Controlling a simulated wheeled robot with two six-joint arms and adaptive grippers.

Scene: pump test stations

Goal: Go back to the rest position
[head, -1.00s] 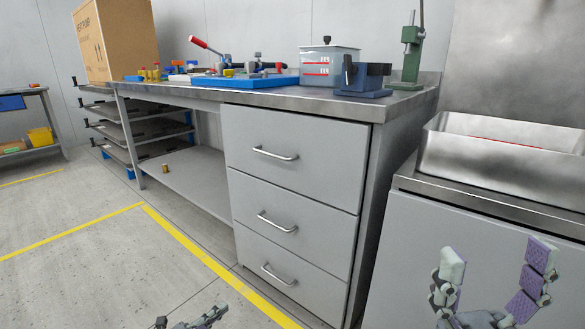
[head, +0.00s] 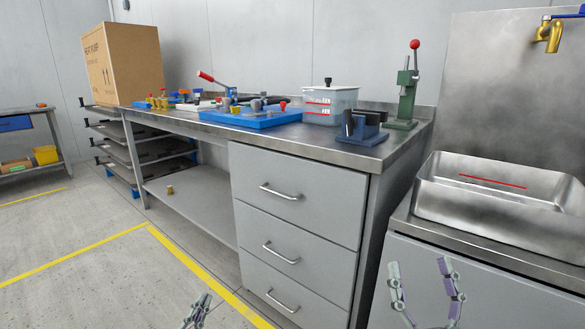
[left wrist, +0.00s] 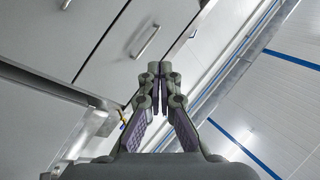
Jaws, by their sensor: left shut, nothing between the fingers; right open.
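My right gripper (head: 426,284) is at the lower right of the head view, in front of the sink cabinet. Its two purple-padded fingers stand apart and it is empty.
A steel workbench (head: 330,148) bears a blue fixture tray (head: 250,117), a clear lidded tank (head: 328,105), a blue vise-like block (head: 361,130) and a green press (head: 405,95). A sink (head: 500,190) stands right. A cardboard box (head: 124,62) stands far left. Floor at left is clear.

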